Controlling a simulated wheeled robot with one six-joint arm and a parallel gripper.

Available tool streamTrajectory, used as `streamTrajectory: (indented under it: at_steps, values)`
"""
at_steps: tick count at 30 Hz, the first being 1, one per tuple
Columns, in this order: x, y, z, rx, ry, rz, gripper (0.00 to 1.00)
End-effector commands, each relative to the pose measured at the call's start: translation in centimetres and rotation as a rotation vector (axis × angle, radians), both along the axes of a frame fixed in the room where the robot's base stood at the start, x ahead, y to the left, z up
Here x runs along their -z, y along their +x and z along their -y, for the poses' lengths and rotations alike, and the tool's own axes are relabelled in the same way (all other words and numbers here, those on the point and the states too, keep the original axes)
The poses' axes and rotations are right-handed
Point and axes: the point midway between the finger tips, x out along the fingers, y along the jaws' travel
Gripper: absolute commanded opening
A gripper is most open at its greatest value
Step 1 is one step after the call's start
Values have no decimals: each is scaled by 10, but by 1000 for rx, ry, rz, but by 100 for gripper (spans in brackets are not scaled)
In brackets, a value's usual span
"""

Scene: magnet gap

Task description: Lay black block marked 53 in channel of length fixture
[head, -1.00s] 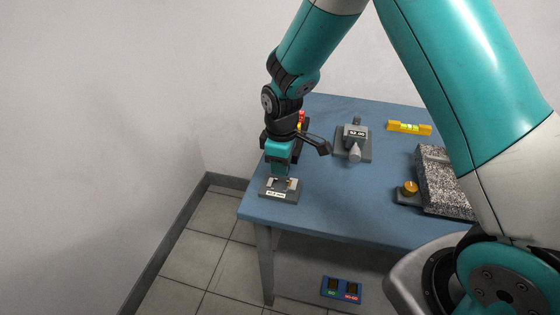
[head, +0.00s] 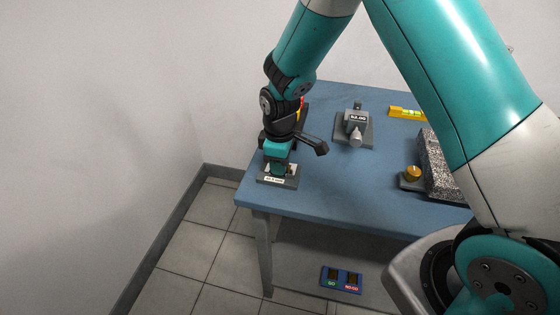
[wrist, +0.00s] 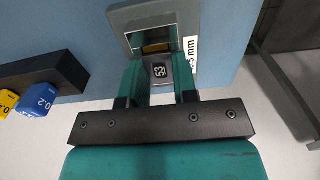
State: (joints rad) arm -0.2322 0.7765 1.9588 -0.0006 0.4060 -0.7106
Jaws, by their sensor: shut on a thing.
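In the wrist view, my gripper (wrist: 160,88) is shut on a small dark block marked 53 (wrist: 159,70), held between its two teal fingers. The length fixture (wrist: 122,18), a grey plate with a raised frame and a white label ending in "mm", lies right at the fingertips. In the head view, the fixture (head: 264,180) sits at the table's front left corner, with my gripper (head: 278,168) pointing down over it. The block is hidden there. I cannot tell whether the block touches the channel floor.
A dark rack with a blue block (wrist: 37,101) and a yellow block is left in the wrist view. On the blue table (head: 325,185) stand a gauge with a display (head: 357,120), a yellow level (head: 404,112), a gold knob (head: 413,173) and a speckled slab (head: 432,160). A GO/NO-GO tray (head: 341,280) is below.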

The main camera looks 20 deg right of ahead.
Motion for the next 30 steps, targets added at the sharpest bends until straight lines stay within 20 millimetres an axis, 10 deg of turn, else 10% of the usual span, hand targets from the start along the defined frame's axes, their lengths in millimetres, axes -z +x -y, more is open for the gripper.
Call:
streamTrajectory:
  at_steps: [25, 26, 30]
  values:
    - [4, 0, 0, 0, 0, 0, 6]
    - [4, 0, 0, 0, 0, 0, 29]
    - [4, 0, 0, 0, 0, 0, 57]
